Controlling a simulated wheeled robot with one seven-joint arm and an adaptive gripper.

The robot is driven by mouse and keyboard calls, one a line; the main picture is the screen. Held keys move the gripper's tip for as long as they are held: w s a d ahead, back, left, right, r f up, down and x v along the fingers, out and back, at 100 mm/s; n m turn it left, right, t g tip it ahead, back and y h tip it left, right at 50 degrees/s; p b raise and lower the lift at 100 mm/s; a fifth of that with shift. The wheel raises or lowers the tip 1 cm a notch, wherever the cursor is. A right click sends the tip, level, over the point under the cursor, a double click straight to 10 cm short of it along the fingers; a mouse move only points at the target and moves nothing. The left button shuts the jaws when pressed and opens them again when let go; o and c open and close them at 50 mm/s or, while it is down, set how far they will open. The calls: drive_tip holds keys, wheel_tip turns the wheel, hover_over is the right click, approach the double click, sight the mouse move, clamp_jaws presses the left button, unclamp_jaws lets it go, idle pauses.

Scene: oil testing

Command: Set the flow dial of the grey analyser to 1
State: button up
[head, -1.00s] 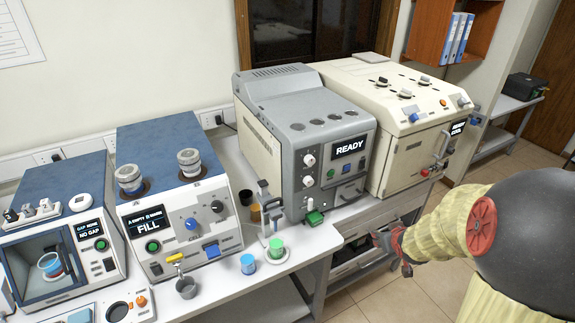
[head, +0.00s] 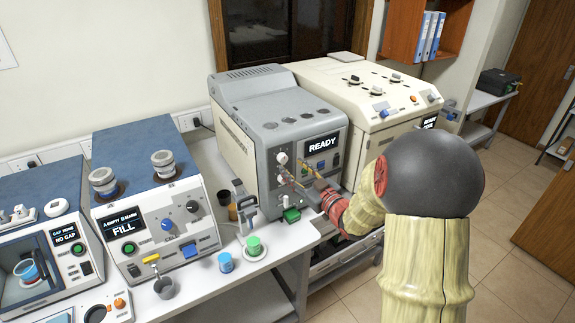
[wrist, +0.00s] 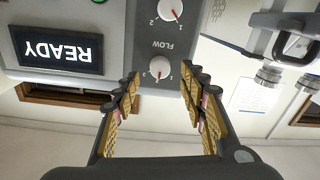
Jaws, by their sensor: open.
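The grey analyser (head: 300,125) stands on the bench with its screen reading READY. Two white knobs sit one above the other on its front. The upper knob (head: 282,158) also shows upside down in the wrist view (wrist: 160,67), with the FLOW label (wrist: 165,45) closest to it. Its red mark points down in that picture, between the small 1 and 3. The lower knob (wrist: 168,10) is at the top edge there. My gripper (wrist: 161,80) is open and empty, its fingers either side of the upper knob in the picture; contact cannot be told.
A cream machine (head: 375,100) stands right of the analyser. A blue-topped unit reading FILL (head: 155,195) stands left. A metal stand (head: 243,205), a green cup (head: 254,246) and a blue cup (head: 225,262) occupy the bench in front. Floor to the right is free.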

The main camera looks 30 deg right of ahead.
sight(285, 160)
drive_tip(key=shift+w+a, duration=0.15)
drive_tip(key=shift+w, duration=1.75)
drive_tip(key=shift+c, duration=0.2)
clamp_jaws()
drive_tip(key=shift+f+n+b, duration=0.1)
drive_tip(key=shift+n+b, duration=0.2)
drive_tip(key=shift+b, duration=0.35)
drive_tip(key=n+b, duration=0.2)
drive_tip(key=b, duration=0.1)
drive_tip(key=shift+f, duration=0.1)
drive_tip(key=n+b, duration=0.2)
drive_tip(key=b, duration=0.1)
drive_tip(key=shift+n, duration=0.3)
drive_tip(key=n+b, duration=0.4)
drive_tip(key=b, duration=0.1)
drive_tip(key=shift+r+b, duration=0.2)
drive_tip(key=shift+b, duration=0.2)
drive_tip(key=shift+r+n, duration=0.1)
drive_tip(key=shift+n, duration=0.3)
